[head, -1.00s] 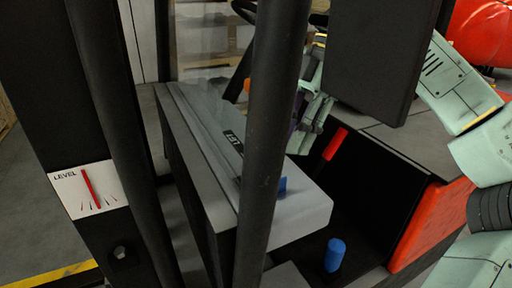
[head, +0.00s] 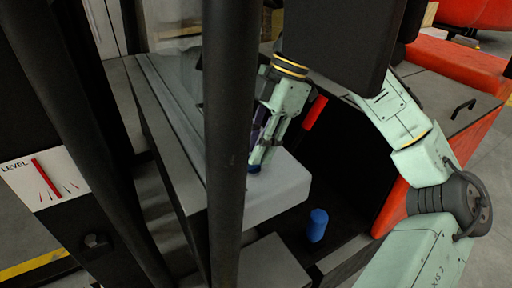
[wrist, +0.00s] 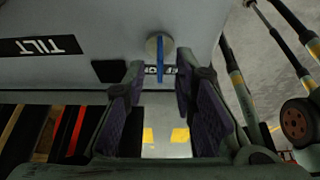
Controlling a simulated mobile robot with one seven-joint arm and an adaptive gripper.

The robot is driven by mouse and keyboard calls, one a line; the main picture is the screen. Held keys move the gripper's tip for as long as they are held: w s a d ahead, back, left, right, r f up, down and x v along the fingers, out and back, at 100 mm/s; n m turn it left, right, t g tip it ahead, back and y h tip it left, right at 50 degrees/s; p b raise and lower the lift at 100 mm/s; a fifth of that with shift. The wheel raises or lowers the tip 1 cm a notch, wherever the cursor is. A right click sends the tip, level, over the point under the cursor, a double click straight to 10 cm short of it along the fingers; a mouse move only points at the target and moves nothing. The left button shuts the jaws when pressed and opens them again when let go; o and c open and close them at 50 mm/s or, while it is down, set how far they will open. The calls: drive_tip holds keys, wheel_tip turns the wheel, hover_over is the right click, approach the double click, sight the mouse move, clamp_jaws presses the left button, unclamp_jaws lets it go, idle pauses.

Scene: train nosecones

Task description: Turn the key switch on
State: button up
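The key switch (wrist: 153,46) shows in the wrist view as a round, pale metal disc on a grey panel, with a thin blue key (wrist: 160,60) edge-on and upright in the picture. A small label, partly hidden by the key and a finger, sits below it. My gripper (wrist: 160,72) is open, with one purple-padded finger on each side of the key. I see gaps on both sides and no clear contact. In the head view my gripper (head: 258,158) is over the grey console (head: 270,200), and only a small bit of blue shows at its tips.
A dark post (head: 230,140) crosses the head view in front of the console. A dark box-like panel (head: 340,45) hangs above my gripper. A red lever (head: 315,112) and a blue knob (head: 317,225) stand nearby. A TILT label (wrist: 40,46) is left of the switch.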

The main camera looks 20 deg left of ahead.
drive_tip(key=shift+s+a+f, duration=0.15)
drive_tip(key=shift+s+f, duration=0.05)
drive_tip(key=shift+f, duration=0.3)
drive_tip(key=shift+c, duration=0.5)
clamp_jaws()
